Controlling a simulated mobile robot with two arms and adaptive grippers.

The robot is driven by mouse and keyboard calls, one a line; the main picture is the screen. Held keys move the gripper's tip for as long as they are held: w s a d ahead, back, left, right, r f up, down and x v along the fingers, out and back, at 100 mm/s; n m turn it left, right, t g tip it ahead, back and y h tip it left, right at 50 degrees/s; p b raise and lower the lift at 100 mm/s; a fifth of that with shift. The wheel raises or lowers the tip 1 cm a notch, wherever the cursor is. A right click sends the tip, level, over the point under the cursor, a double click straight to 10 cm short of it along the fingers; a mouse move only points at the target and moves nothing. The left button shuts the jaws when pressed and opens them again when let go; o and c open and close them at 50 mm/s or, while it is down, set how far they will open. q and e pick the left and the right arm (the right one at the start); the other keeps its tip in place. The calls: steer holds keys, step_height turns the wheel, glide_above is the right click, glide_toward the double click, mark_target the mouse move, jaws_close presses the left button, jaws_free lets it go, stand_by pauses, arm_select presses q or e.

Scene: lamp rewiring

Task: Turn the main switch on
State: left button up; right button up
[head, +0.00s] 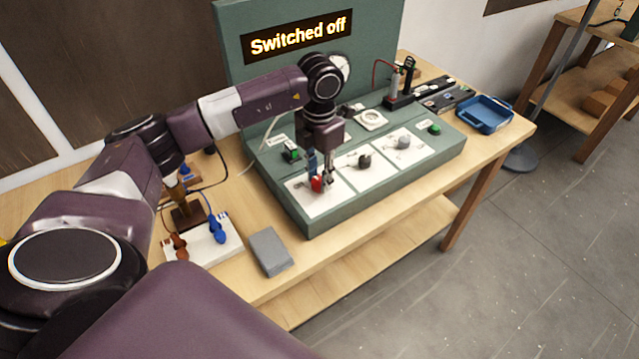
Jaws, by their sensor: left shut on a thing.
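The green control panel (452,154) stands on the wooden table, and its lit sign (296,36) reads "Switched off". A red switch knob (316,184) sits on the leftmost white plate (309,202) of the panel; I take it as the main switch. My left gripper (322,179) comes down from above and is shut on the red knob, covering part of it. The knob's exact angle is hard to tell. My right gripper is not in view.
A blue tray (486,114) stands at the right. A grey block (270,251) and a power strip with a blue plug (217,228) lie at the left front.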

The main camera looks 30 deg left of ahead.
mark_target(319, 181)
arm_select(q)
steer(key=m+b, duration=0.4)
steer(key=m, duration=0.1)
steer(key=shift+f+m, duration=0.2)
steer(key=shift+m, duration=0.1)
steer(key=m+b, duration=0.1)
steer(key=m, duration=0.1)
steer(key=m+b, duration=0.1)
steer(key=m, duration=0.1)
steer(key=shift+r+m+b, duration=0.2)
steer(key=shift+m+b, duration=0.1)
steer(key=shift+m, duration=0.4)
steer(key=o, duration=1.2)
steer(key=shift+c, duration=0.2)
steer(key=shift+r, duration=0.1)
step_height(319, 181, up, 12)
